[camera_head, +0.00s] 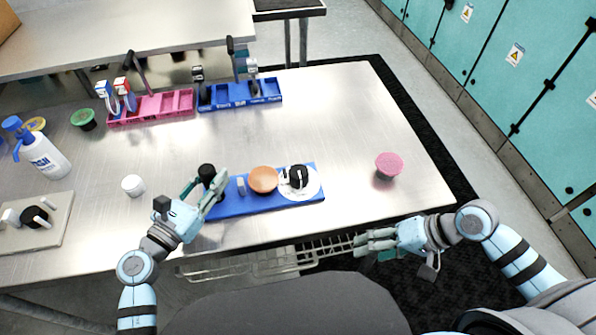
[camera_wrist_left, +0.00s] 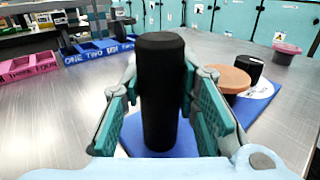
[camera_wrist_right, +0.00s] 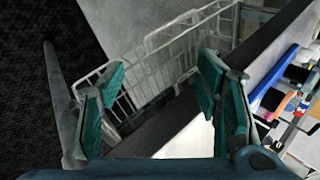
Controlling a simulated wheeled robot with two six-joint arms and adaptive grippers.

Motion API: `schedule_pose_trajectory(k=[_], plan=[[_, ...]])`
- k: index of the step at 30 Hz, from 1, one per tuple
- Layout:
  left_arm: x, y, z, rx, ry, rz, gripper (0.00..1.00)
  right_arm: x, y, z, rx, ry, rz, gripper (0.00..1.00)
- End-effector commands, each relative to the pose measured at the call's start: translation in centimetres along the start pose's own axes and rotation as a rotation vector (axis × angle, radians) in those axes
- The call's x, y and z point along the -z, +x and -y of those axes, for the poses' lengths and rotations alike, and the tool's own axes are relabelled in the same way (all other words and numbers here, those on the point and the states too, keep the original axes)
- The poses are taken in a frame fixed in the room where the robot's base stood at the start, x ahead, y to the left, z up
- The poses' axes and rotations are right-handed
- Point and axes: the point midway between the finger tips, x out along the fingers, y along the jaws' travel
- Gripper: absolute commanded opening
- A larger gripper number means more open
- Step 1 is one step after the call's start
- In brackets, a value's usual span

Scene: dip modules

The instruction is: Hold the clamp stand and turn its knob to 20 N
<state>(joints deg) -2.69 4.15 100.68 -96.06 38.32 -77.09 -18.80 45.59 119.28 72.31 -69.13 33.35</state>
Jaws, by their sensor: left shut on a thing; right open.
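The clamp stand has a blue base (camera_head: 250,204) lying near the table's front edge. A black upright post (camera_head: 207,170) stands at its left end, an orange-brown round pad (camera_head: 263,180) at its middle, and a black knob (camera_head: 298,172) on a white dial (camera_head: 313,186) at its right end. The dial's marks are too small to read. My left gripper (camera_head: 214,182) is shut on the post, which rises between its fingers in the left wrist view (camera_wrist_left: 161,85). My right gripper (camera_head: 362,243) is open and empty, off the table's front edge, right of the stand.
A pink-topped cup (camera_head: 389,164) stands right of the stand. A white cup (camera_head: 133,185), a spray bottle (camera_head: 40,150) and a grey plate (camera_head: 60,222) with a black knob are at left. Pink (camera_head: 150,106) and blue (camera_head: 240,93) trays stand behind. A wire rack (camera_wrist_right: 160,60) hangs below the edge.

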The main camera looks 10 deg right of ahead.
Motion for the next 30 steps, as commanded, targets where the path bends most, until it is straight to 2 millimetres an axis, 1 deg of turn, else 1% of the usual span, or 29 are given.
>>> schedule_pose_trajectory(k=[1, 2, 3, 5, 6, 8, 9, 11, 12, 13, 15, 16, 20, 26, 30], plan=[[0.0, 0.0, 0.0, 0.000, 0.000, 0.001, 0.00, 0.2, 0.1, 2.4, 0.094, 0.167, 0.015, 0.58], [0.0, 0.0, 0.0, 0.000, 0.000, 0.001, 0.00, 0.5, 0.2, 3.9, 0.158, 0.289, 0.030, 0.58], [0.0, 0.0, 0.0, 0.000, 0.000, 0.001, 0.00, 1.0, 0.1, 5.9, 0.243, 0.455, 0.058, 0.58], [0.0, 0.0, 0.0, 0.000, -0.001, 0.001, 0.00, 2.0, -0.3, 8.8, 0.368, 0.706, 0.121, 0.58], [0.0, 0.0, 0.0, 0.000, -0.001, 0.001, 0.00, 2.6, -0.7, 10.7, 0.446, 0.867, 0.178, 0.58], [0.0, 0.0, 0.0, 0.000, -0.001, 0.001, 0.00, 3.8, -1.6, 13.2, 0.554, 1.097, 0.284, 0.58], [0.0, 0.0, 0.0, 0.000, -0.001, 0.001, 0.00, 4.7, -2.3, 14.8, 0.621, 1.239, 0.363, 0.58], [0.0, 0.0, 0.0, 0.000, -0.001, 0.001, 0.00, 6.7, -3.5, 16.8, 0.725, 1.429, 0.483, 0.58], [0.0, 0.0, 0.0, 0.000, -0.001, 0.001, 0.00, 8.7, -4.1, 17.7, 0.799, 1.520, 0.537, 0.58], [0.0, 0.0, 0.0, 0.000, -0.001, 0.001, 0.00, 9.9, -4.3, 17.9, 0.839, 1.552, 0.549, 0.58], [0.0, 0.0, 0.0, 0.000, -0.001, 0.001, 0.00, 11.8, -4.4, 17.9, 0.898, 1.580, 0.547, 0.58], [0.0, 0.0, 0.0, 0.000, -0.001, 0.001, 0.00, 12.2, -4.3, 17.7, 0.910, 1.583, 0.543, 0.58], [0.0, 0.0, 0.0, 0.000, -0.001, 0.001, 0.00, 12.4, -2.8, 16.5, 0.920, 1.590, 0.540, 0.58], [0.0, 0.0, 0.0, 0.000, -0.001, 0.001, 0.00, 12.3, 1.8, 13.1, 0.918, 1.591, 0.539, 0.58], [0.0, 0.0, 0.0, -0.001, -0.001, 0.001, 0.00, 13.2, 4.1, 16.1, 0.921, 1.580, 0.542, 0.58]])
